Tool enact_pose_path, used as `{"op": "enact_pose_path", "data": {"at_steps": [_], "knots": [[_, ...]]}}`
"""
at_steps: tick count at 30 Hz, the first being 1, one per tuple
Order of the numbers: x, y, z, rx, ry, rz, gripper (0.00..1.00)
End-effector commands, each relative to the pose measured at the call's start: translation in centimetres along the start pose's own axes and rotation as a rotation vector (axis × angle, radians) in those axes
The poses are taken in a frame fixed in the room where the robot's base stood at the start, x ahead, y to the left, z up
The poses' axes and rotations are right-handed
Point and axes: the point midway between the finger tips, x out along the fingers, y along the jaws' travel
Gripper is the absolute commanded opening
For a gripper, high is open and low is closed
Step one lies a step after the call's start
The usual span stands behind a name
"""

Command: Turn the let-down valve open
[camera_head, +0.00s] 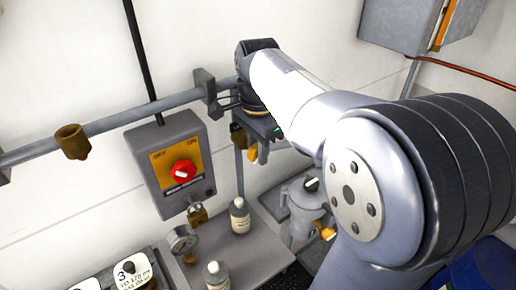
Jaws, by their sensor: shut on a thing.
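My gripper (262,130) is at the end of my arm, in front of the wall just right of the pipe bracket. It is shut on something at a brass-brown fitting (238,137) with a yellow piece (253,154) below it. This looks like the let-down valve, but my gripper and wrist hide most of it. I cannot tell how far its handle is turned. No label for the valve is readable.
Left of my gripper is a switch box (172,168) with a red knob and a padlock below. A pressure gauge (183,241) and two bottles (240,215) (216,275) stand on a grey shelf (262,253). A grey canister (306,205) with a yellow lever stands right.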

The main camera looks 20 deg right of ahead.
Motion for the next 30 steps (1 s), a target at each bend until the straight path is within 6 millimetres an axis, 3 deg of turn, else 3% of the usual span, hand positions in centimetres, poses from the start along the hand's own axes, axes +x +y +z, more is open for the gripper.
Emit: {"op": "enact_pose_path", "data": {"at_steps": [3, 11, 30], "knots": [[-0.01, 0.01, 0.0, 0.0, 0.0, 0.001, 0.01], [0.02, 0.0, 0.12, -0.002, 0.038, 0.001, 0.01], [0.33, -0.05, 0.61, -0.004, 0.43, -0.002, 0.01]]}}
